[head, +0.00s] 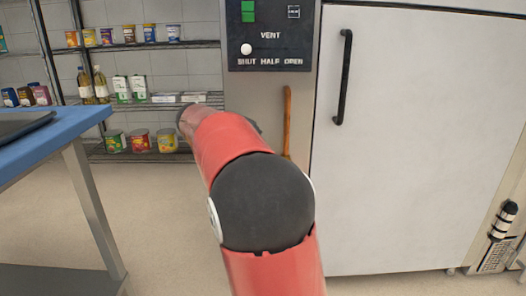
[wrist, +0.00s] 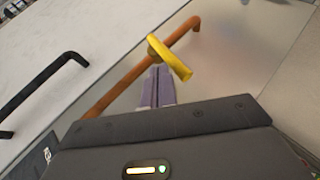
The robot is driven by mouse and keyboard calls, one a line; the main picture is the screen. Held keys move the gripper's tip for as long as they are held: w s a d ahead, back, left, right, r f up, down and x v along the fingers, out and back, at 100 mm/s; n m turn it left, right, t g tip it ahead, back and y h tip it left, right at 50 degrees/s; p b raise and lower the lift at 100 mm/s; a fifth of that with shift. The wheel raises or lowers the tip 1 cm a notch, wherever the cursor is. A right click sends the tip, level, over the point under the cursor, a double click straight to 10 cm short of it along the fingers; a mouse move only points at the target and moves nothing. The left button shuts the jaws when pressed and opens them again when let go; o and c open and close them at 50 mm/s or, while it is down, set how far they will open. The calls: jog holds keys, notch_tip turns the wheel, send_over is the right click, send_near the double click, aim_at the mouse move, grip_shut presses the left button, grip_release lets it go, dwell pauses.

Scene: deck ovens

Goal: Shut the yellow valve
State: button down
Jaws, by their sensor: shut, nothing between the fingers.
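The yellow valve (wrist: 170,58) shows in the wrist view as a lever on an orange-brown pipe (wrist: 125,83). The lever lies across the line of the pipe. My gripper (wrist: 156,72) has its two purple fingers together, with nothing between them. The fingertips are just below the lever in the picture, close to it and to the pipe; I cannot tell whether they touch. In the head view the upper pipe (head: 287,120) stands upright on the grey panel. My red arm hides the valve and gripper there.
A white door (head: 415,150) with a black handle (head: 343,77) is right of the pipe. Shelves with cans and bottles (head: 101,85) stand at the back left. A blue-topped table (head: 50,140) is on the left, with open floor beside it.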

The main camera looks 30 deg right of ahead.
jog(key=shift+d+f, duration=0.1)
jog(key=shift+s+d+f+b, duration=0.25)
jog(key=shift+s+d+b, duration=0.1)
jog(key=shift+d+b, duration=0.15)
jog(key=shift+r, duration=0.1)
jog(key=s+a+r+p, duration=0.1)
jog(key=a+r+p, duration=0.3)
jog(key=a+r, duration=0.4)
jog(key=shift+s+r, duration=0.2)
jog(key=shift+r, duration=0.4)
jog(key=shift+s, duration=0.1)
